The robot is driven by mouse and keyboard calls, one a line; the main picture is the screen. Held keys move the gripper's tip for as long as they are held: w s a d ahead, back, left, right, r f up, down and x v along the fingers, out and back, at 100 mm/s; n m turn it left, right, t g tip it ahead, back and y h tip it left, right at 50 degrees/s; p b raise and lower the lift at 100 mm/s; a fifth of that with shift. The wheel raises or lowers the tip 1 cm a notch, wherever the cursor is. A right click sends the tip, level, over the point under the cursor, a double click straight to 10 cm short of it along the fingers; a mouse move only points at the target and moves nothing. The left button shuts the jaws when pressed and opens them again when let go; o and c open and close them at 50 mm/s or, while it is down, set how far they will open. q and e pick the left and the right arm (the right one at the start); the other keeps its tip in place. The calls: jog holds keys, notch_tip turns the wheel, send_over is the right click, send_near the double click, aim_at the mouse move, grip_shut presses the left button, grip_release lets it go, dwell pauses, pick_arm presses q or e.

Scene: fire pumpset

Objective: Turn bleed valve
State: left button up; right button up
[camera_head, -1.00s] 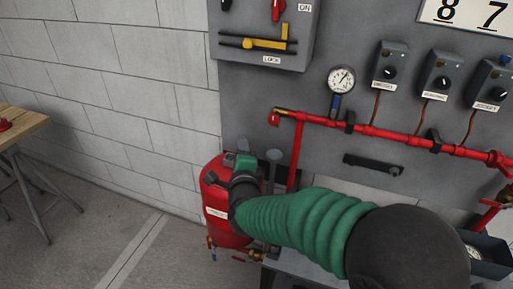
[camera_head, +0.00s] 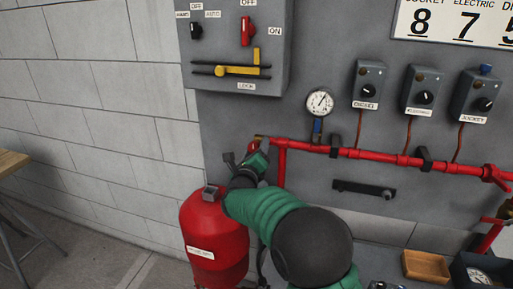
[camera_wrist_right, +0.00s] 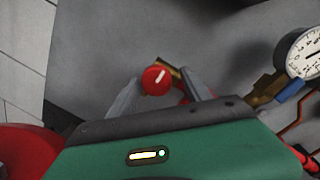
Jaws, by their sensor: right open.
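The bleed valve is a round red knob with a white mark (camera_wrist_right: 156,80), on a brass fitting at the left end of the red pipe. In the head view its red and brass end (camera_head: 256,140) shows just beyond my right gripper (camera_head: 246,157). In the right wrist view my right gripper (camera_wrist_right: 162,90) is open, one grey finger on each side of the knob in the picture. Whether the fingers touch the knob or how deep they reach cannot be told. My left gripper is not in view.
A pressure gauge (camera_head: 320,103) stands on the pipe (camera_head: 350,153) to the right. A control box with levers (camera_head: 235,45) hangs above. A red tank (camera_head: 214,235) stands below, close to my right arm. Several small switch boxes line the panel at right.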

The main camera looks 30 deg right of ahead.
jog(key=shift+w+d, duration=0.25)
jog(key=shift+w, duration=0.05)
jog(key=shift+a+r, duration=0.25)
jog(key=shift+a, duration=0.65)
jog(key=shift+c, duration=2.5)
jog(key=shift+s+d, duration=0.1)
jog(key=shift+d, duration=0.25)
jog(key=c, duration=0.5)
jog(key=shift+c, duration=1.1)
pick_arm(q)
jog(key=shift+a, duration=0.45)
pick_arm(e)
jog(key=shift+f, duration=0.1)
grip_shut()
